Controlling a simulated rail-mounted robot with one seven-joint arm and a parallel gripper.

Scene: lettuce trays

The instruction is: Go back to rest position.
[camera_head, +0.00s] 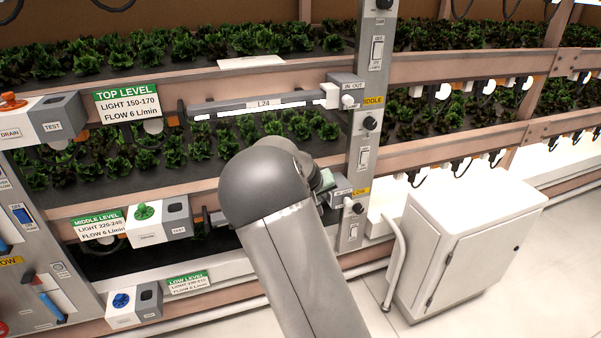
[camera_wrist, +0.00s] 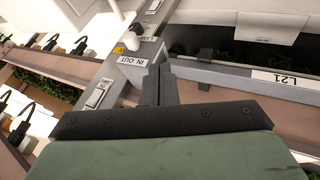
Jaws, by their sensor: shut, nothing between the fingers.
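My gripper (camera_wrist: 160,78) shows in the wrist view with its two dark fingers together and nothing between them. Its fingertips lie beside the grey IN OUT box (camera_wrist: 133,60), close to the bar labelled L21 (camera_wrist: 285,79). I cannot tell whether they touch the box. In the head view my arm reaches up from the bottom centre, and its grey rounded joint hides most of the gripper. The arm's end is by the lower IN OUT box (camera_head: 341,193), next to the grey post (camera_head: 362,150) with the yellow LOW label.
Lettuce trays fill the rack levels behind the arm. The L24 bar (camera_head: 262,104) runs above the arm's joint. A white cabinet (camera_head: 465,245) stands on the floor at the right. Valve boxes (camera_head: 165,222) and green level signs (camera_head: 127,103) are at the left.

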